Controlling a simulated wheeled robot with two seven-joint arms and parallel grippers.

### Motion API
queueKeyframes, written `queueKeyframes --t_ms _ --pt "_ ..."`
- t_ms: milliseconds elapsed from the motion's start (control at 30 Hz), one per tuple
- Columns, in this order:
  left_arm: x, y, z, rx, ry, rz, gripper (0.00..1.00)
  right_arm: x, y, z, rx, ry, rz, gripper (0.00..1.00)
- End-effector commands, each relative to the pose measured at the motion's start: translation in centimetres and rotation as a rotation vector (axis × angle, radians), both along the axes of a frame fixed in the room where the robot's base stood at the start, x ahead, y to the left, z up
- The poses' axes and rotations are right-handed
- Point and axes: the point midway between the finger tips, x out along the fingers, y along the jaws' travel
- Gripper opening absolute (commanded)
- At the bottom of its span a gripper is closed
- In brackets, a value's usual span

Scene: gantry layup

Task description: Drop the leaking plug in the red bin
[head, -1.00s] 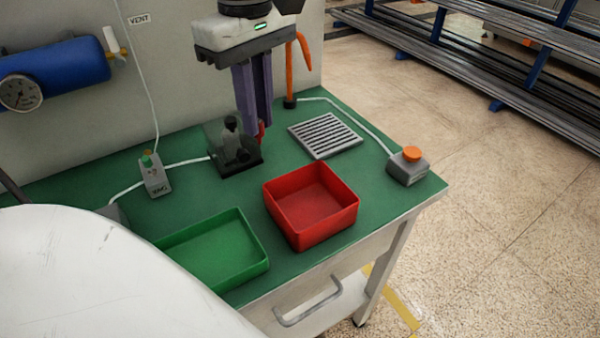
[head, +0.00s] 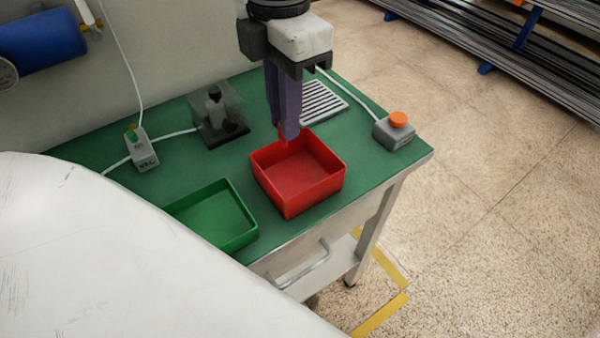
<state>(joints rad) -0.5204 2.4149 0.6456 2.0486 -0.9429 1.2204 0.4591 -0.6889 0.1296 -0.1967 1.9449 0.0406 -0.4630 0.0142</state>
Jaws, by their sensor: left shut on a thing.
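The red bin (head: 297,203) stands open on the green-topped bench, and its visible floor is empty. My left gripper (head: 285,133) points down with its purple fingers at the bin's back wall, in front of it or above it in the picture. It is shut on the plug (head: 282,134), of which only a small red bit shows at the fingertips. The rest of the plug is hidden by the fingers. I cannot tell its exact height over the rim. My right gripper is not in view.
A green tray (head: 250,215) stands left of the red bin. A clear-walled fixture (head: 217,112) stands behind, with a switch box (head: 142,150) left of it. A grille (head: 325,103) and an orange-button box (head: 394,132) are at the right.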

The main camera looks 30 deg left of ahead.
Motion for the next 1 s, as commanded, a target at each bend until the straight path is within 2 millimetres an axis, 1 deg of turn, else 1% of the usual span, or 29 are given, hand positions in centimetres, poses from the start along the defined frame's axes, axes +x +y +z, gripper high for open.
queueKeyframes --t_ms 33,200,400,567,833,867,900,967,1000 --pt "-0.1 0.0 -0.8 -0.001 0.003 0.0 0.0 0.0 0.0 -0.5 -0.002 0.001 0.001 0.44" --pt "-0.1 0.0 -2.9 -0.001 0.003 -0.001 0.0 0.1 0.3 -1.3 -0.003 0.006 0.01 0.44" --pt "-0.1 0.0 -4.7 -0.002 0.001 -0.001 0.0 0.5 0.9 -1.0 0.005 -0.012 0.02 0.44" --pt "0.0 0.1 -5.3 -0.001 0.0 0.0 0.0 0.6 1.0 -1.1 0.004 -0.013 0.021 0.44" --pt "0.0 0.1 -5.3 -0.001 0.0 -0.001 0.0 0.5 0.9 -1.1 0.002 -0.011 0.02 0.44" --pt "0.0 0.1 -5.3 -0.001 0.0 -0.001 0.19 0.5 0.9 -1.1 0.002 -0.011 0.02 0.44" --pt "0.0 0.1 -5.3 -0.001 0.0 -0.001 0.26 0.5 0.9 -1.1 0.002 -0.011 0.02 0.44" --pt "0.0 0.1 -5.3 -0.001 0.0 -0.001 0.36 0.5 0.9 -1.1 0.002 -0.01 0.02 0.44" --pt "0.0 0.1 -5.3 -0.001 0.0 -0.001 0.36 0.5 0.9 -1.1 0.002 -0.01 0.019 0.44"
